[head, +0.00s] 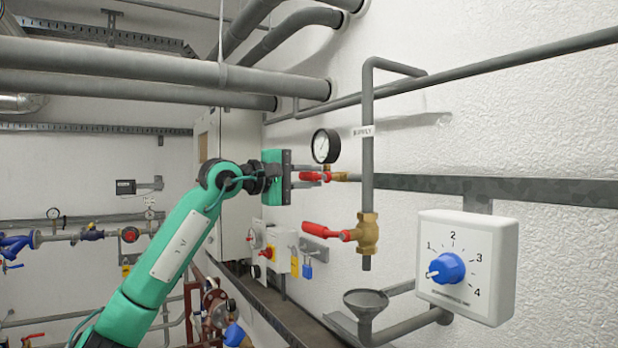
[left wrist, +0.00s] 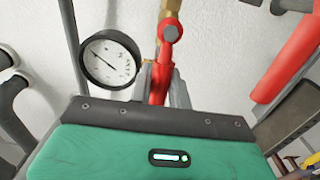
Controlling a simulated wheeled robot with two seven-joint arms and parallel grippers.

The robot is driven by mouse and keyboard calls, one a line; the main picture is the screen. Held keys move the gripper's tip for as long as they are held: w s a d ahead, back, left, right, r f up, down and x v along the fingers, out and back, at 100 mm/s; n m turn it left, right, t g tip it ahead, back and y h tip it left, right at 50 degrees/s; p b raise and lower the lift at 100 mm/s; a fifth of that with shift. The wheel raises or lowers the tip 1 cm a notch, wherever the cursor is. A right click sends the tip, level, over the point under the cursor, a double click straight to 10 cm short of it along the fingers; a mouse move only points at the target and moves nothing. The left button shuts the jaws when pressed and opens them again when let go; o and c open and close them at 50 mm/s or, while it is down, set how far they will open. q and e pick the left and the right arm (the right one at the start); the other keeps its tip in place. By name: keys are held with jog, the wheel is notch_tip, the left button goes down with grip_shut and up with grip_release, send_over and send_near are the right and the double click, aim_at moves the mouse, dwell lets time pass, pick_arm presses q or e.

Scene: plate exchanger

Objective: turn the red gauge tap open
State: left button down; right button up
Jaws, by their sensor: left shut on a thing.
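The lower part of the handle is hidden by the gripper body. My right gripper does not show.
A second red-handled valve (head: 328,231) is on the brass body (head: 367,233) below. A funnel (head: 366,298) stands under the pipe's end. A white dial box (head: 467,266) with a blue knob stands out at the right. A vertical pipe (head: 367,120) is right of the gauge.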

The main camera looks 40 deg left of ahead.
pick_arm(q)
jog(key=c, duration=1.3)
grip_release()
jog(key=shift+s, duration=0.1)
jog(key=shift+s+a+b, duration=0.1)
jog(key=shift+s+b, duration=0.2)
jog(key=shift+b, duration=0.05)
jog(key=b+v, duration=0.5)
jog(key=v, duration=0.8)
jog(key=shift+b, duration=0.35)
